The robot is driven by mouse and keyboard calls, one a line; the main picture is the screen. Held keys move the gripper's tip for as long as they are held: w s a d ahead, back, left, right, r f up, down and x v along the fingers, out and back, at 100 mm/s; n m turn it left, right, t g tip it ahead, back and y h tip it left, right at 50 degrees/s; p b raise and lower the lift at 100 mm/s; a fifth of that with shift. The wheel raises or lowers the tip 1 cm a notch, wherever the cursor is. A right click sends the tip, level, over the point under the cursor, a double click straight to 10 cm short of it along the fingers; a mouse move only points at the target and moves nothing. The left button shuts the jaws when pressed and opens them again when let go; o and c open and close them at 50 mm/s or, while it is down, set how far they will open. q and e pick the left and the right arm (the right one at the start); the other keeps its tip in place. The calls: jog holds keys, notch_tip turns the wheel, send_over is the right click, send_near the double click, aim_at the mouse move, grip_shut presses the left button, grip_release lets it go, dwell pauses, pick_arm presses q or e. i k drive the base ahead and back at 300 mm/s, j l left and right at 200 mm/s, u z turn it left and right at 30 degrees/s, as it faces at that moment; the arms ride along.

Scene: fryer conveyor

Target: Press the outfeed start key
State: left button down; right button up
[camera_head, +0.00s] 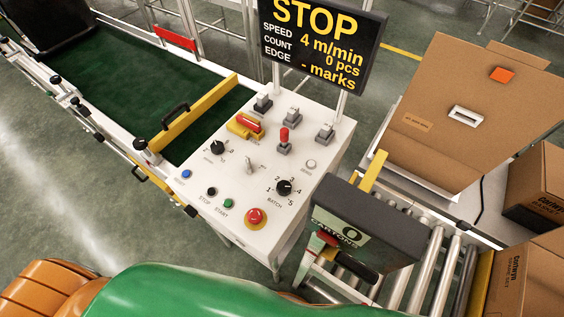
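A white control panel (240,168) stands in the middle of the view. A green round button (229,203) near its front left edge has the label START beside it. A black button (212,191) labelled STOP is just left of it, and a red mushroom button on a yellow base (256,217) is to its right. A small red and green part (322,240) shows below the dark carton counter (352,230); its details are too small to tell. I cannot read the word outfeed on any key. Neither of my grippers is in view.
A dark display (320,42) above the panel reads STOP, 4 m/min, 0 pcs. A green belt (120,88) with a yellow bar lies at the left. A roller conveyor (425,265) and cardboard cartons (450,105) are at the right. My green and orange parts cover the bottom edge.

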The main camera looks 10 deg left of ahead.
aim_at(227, 203)
jog(key=u, duration=1.05)
